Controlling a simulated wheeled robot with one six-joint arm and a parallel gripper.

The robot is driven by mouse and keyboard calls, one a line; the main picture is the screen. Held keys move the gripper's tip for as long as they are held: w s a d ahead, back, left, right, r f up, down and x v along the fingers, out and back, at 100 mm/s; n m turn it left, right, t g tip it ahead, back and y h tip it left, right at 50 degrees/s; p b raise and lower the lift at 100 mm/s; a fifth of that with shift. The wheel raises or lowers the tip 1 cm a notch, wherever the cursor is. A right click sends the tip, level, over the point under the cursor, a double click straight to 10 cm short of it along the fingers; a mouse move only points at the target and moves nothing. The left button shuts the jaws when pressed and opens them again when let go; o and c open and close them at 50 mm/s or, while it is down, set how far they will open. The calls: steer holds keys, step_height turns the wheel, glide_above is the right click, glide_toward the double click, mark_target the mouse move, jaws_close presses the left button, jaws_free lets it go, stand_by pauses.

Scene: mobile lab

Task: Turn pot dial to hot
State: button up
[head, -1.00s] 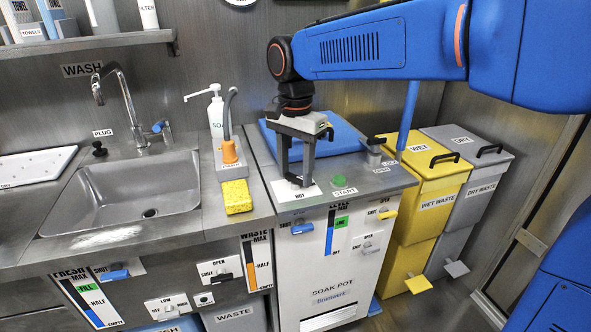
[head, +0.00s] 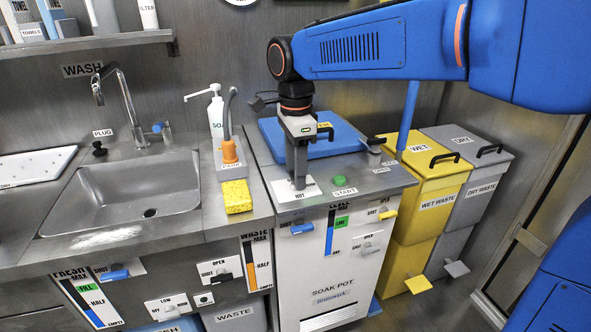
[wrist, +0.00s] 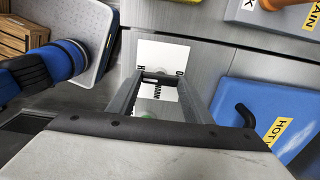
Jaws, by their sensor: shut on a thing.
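The soak pot (head: 335,275) is a white-fronted cabinet with a steel top. Its dial plate (head: 283,193) is white, marked HOT at the front, and lies at the top's front left. The plate also shows in the wrist view (wrist: 176,54), where its lettering is partly covered. My gripper (head: 298,186) points straight down over the plate, its fingers seen nearly edge-on in the head view. In the wrist view my gripper (wrist: 160,92) is shut on the dial, which is mostly hidden between the fingertips. The dial's exact pointing is not visible.
A green START button (head: 337,181) is just right of the plate. A blue lid (head: 340,142) lies behind my gripper. Yellow (head: 440,180) and grey bins are at the right.

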stand_by(0.4)
steer(key=o, duration=1.1)
steer(key=shift+c, duration=0.2)
steer(key=shift+r, duration=0.1)
step_height(320, 180, up, 17)
steer(key=shift+r, duration=0.15)
steer(key=s+d+f+n+t, duration=0.1)
steer(key=s+d+f+n, duration=0.3)
steer(key=d, duration=0.5)
steer(key=s+d+f+n+t, duration=0.1)
steer(key=s+d+f+n, duration=0.25)
steer(key=d+f, duration=0.4)
steer(key=s+d+f+n+t, duration=0.2)
steer(key=s+d+f+n, duration=0.5)
steer(key=s+d+f, duration=0.5)
step_height(320, 180, down, 4)
steer(key=shift+s+d+r+t, duration=0.25)
steer(key=shift+s+t, duration=0.15)
steer(key=shift+s, duration=0.5)
